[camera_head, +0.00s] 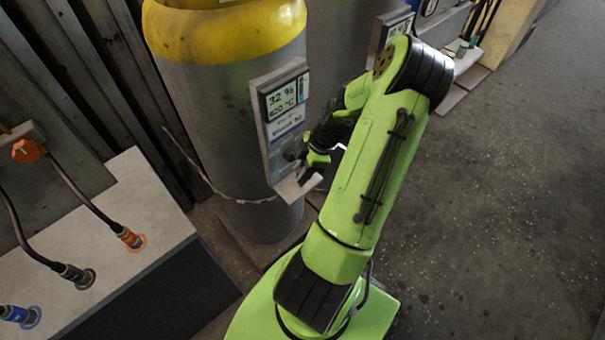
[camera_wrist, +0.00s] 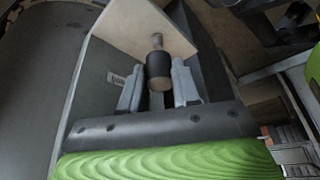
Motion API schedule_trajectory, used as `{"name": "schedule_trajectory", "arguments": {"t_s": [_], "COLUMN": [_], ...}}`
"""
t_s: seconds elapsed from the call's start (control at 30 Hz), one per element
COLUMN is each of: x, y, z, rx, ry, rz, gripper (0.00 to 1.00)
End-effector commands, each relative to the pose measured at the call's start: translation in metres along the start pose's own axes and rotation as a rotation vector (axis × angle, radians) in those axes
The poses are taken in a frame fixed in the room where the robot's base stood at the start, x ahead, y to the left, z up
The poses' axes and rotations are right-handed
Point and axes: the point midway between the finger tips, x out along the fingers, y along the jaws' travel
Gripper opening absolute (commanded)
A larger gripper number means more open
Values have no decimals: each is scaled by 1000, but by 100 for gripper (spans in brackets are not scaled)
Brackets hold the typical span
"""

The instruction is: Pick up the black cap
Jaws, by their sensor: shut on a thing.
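The black cap (camera_wrist: 158,70) is a short dark cylinder in the wrist view, on a thin grey-brown stem at a pale panel. My gripper (camera_wrist: 157,78) has one grey finger on each side of it and is shut on it. In the head view my gripper (camera_head: 312,163) is at the lower front of the display holder on the grey cylinder. The cap is too small and too covered there to make out clearly. I cannot tell whether it is still seated on the stem.
The display holder (camera_head: 262,120) has a small ledge (camera_head: 297,187) below my gripper. The grey cylinder (camera_head: 215,110) with a yellow top stands behind it. A pale bench (camera_head: 140,190) with orange, black and blue hose connectors is at left. The floor (camera_head: 490,200) at right is clear.

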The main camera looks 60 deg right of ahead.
Motion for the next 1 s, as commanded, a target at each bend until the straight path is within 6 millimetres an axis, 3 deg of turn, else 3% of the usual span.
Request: {"name": "schedule_trajectory", "arguments": {"t_s": [0.17, 0.4, 0.6, 0.77, 1.0], "x": [-15, -45, -62, -66, -66], "y": [0, -1, -1, -1, -1], "z": [40, 112, 155, 166, 167], "rx": [10, 11, 7, 5, 5], "ry": [-3, -4, -2, -2, -1], "rz": [2, 1, 1, 0, -1], "gripper": [2, 2, 2, 2, 2]}}
